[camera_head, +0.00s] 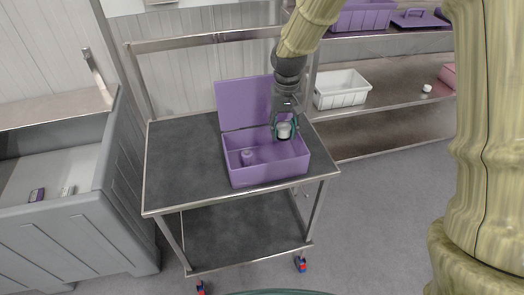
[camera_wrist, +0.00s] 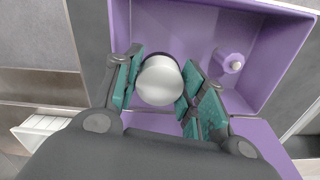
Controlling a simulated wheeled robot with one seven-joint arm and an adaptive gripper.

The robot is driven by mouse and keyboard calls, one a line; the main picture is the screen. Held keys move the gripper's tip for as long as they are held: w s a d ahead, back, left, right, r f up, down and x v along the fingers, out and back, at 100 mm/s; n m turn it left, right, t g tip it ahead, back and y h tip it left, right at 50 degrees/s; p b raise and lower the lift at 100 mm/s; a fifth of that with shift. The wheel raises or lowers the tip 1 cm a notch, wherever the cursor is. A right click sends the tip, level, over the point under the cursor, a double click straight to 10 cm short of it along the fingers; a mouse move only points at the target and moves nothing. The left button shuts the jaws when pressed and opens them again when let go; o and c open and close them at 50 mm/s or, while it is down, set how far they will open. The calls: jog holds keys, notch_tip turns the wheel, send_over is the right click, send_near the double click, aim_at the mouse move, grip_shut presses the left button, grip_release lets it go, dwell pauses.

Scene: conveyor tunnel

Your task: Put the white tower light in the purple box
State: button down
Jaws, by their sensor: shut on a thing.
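The white tower light (camera_wrist: 159,82) shows as a rounded white cylinder between my fingers in the wrist view. My gripper (camera_wrist: 158,88) is shut on it, with a teal pad on each side. In the head view my gripper (camera_head: 284,128) points down over the right half of the open purple box (camera_head: 268,174), and the white end of the tower light (camera_head: 284,131) shows between the fingers. The box also shows in the wrist view (camera_wrist: 290,58). Its purple lid (camera_head: 243,103) stands up at the back. I cannot tell whether the tower light touches the box floor.
A small purple cylinder (camera_head: 248,157) stands inside the box at the left. The box sits on a grey cart (camera_head: 182,165) with bare top to the left. A grey bin (camera_head: 62,235) stands left; a shelf with a white basket (camera_head: 341,89) is behind right.

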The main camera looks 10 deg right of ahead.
aim_at(280, 158)
jog(key=shift+d+f, duration=0.1)
jog(key=shift+f, duration=0.3)
jog(key=f, duration=0.2)
jog(key=f+p, duration=0.1)
jog(key=f, duration=0.1)
jog(key=shift+s+a, duration=0.1)
jog(key=shift+a, duration=0.3)
jog(key=shift+f, duration=0.25)
jog(key=shift+s+d+f+p, duration=0.1)
jog(key=shift+f+p, duration=0.05)
jog(key=shift+p, duration=0.15)
jog(key=shift+s+f, duration=0.1)
jog(key=shift+f, duration=0.2)
jog(key=shift+f+p, duration=0.55)
jog(key=shift+f, duration=1.05)
jog(key=shift+f, duration=0.15)
jog(key=c, duration=0.9)
grip_release()
jog(key=shift+o, duration=0.2)
